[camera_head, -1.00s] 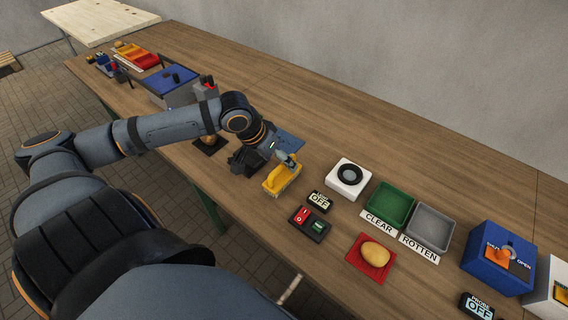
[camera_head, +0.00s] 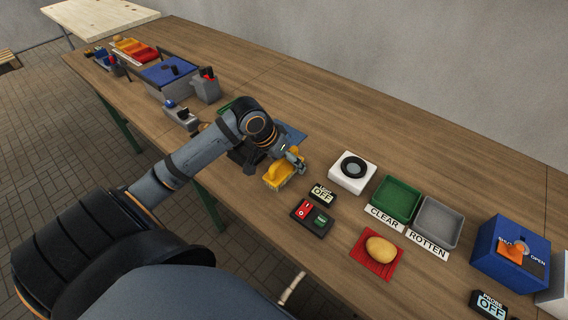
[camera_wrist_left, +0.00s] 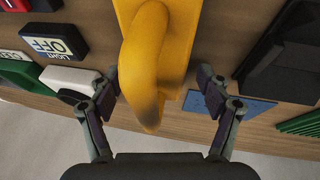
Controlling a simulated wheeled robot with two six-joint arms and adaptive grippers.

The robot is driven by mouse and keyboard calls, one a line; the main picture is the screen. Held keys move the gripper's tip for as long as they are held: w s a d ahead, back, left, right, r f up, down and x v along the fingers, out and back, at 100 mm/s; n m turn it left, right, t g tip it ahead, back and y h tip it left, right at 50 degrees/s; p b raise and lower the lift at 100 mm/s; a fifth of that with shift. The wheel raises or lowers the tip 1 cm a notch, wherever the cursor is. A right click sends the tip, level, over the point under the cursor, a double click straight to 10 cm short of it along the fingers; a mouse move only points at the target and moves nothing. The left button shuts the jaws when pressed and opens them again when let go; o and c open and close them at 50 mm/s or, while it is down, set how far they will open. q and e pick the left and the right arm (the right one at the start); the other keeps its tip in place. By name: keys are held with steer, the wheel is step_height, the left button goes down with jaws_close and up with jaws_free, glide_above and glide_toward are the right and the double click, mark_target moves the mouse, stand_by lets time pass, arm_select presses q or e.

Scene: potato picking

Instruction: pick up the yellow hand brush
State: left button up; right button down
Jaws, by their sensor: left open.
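The yellow hand brush (camera_head: 279,175) lies on the wooden table, left of the white round-dialled box. In the left wrist view the yellow brush (camera_wrist_left: 150,60) shows close up, its looped handle rising toward the camera. My left gripper (camera_head: 292,163) is right at the brush, over its far side. In the wrist view my left gripper (camera_wrist_left: 162,85) is open, with one finger on each side of the yellow handle. A gap shows on the right side; whether the left finger touches the handle I cannot tell. My right gripper is in neither view.
A red and green switch box (camera_head: 312,217) and a light display reading OFF (camera_head: 322,194) stand close to the brush. The white box (camera_head: 352,173), green tray (camera_head: 397,199), grey tray (camera_head: 436,223) and a potato (camera_head: 381,249) on a red tray (camera_head: 362,262) lie to the right.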

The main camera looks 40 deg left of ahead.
arm_select(q)
steer(key=shift+c, duration=0.3)
steer(key=c, duration=1.3)
